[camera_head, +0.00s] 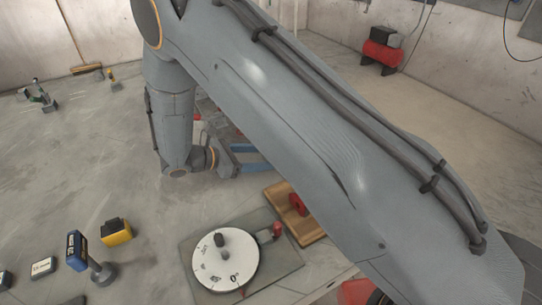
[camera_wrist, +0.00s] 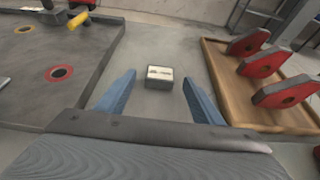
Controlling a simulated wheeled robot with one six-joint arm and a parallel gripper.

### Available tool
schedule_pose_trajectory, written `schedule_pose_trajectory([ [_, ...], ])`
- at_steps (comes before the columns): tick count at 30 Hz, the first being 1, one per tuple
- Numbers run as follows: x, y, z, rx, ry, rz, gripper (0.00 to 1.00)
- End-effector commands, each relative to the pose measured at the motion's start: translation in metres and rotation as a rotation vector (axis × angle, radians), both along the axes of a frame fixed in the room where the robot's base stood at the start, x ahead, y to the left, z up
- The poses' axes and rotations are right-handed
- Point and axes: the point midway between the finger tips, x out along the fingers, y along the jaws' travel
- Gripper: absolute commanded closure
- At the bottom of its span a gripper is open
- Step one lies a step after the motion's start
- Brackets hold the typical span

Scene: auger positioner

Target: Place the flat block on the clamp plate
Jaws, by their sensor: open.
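A small dark block (camera_wrist: 159,84) with a white label on top lies flat on the grey surface in the wrist view. It looks like the flat block. My gripper (camera_wrist: 158,77) is open, with one blue finger at each side of the block's position in the picture. The fingers appear apart from it, and nothing is held. In the head view my gripper (camera_head: 262,158) points right behind my arm, which hides the block.
A wooden tray (camera_wrist: 222,88) with several red pieces stands close at right in the wrist view. A yellow-handled part (camera_wrist: 78,20) is on the plate's far side. In the head view a white dial (camera_head: 226,262) and a yellow tool (camera_head: 117,233) stand in front.

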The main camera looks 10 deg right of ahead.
Motion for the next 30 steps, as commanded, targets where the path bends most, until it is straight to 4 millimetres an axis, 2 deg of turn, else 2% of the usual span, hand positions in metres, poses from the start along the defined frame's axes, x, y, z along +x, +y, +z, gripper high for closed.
schedule_pose_trajectory([
  [4,0.0056,-0.0147,-0.0057,0.000,0.002,0.002,0.39],
  [11,0.0066,-0.0158,-0.0075,0.001,0.001,0.002,0.39],
  [21,0.0066,-0.0158,-0.0070,0.000,0.000,0.002,0.96],
  [30,0.0067,-0.0157,-0.0042,0.000,-0.001,0.002,0.98],
])
